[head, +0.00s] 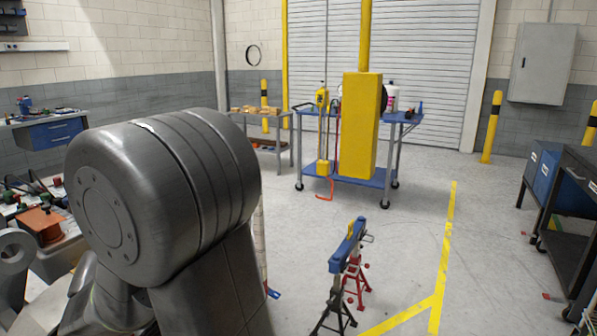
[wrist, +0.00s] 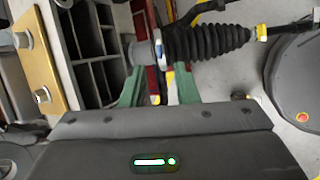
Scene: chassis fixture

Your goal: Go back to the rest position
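My gripper (wrist: 160,88) shows in the wrist view as two green fingers standing apart, with a visible gap between them. I see nothing clearly clamped in it. A ribbed black rubber boot (wrist: 207,42) on a metal rod lies just beyond the fingers, close to the right one; whether they touch I cannot tell. Red, white and blue parts show through the gap, too partial to name. In the head view my large grey arm joint fills the left foreground, and my gripper is hidden there.
A gold plate with bolts (wrist: 37,55) and a black compartmented part (wrist: 92,45) are close on the left in the wrist view. In the head view, a blue cart (head: 405,117), a blue-topped stand (head: 347,247) and a left workbench (head: 70,240) surround open floor.

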